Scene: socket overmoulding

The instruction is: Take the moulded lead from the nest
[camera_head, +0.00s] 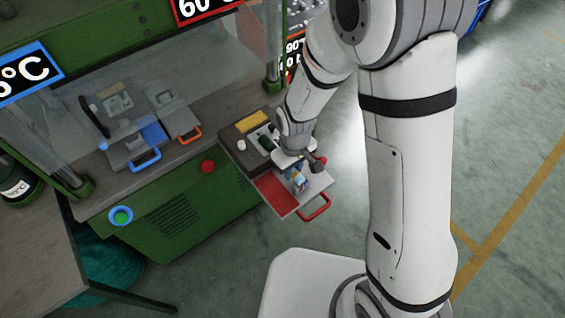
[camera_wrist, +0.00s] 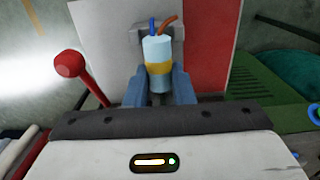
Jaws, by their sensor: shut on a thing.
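The moulded lead (camera_wrist: 157,52) is a pale blue cylinder with a yellow band, with a blue and a brown wire end at its top in the wrist view. My gripper (camera_wrist: 158,88) is shut on it, one blue-grey finger on each side. A grey block, seemingly the nest (camera_wrist: 178,37), is right behind the lead; I cannot tell whether they touch. In the head view the lead (camera_head: 298,181) is small and partly hidden by my gripper (camera_head: 297,174), over a red and white tray (camera_head: 272,194) with a red handle.
A red ball-ended lever (camera_wrist: 68,65) stands beside the tray. In the head view, a green press bench (camera_head: 180,215) carries a tray with a blue handle (camera_head: 145,160) and one with an orange handle (camera_head: 189,135). Red (camera_head: 208,166) and green (camera_head: 121,216) buttons sit on its front.

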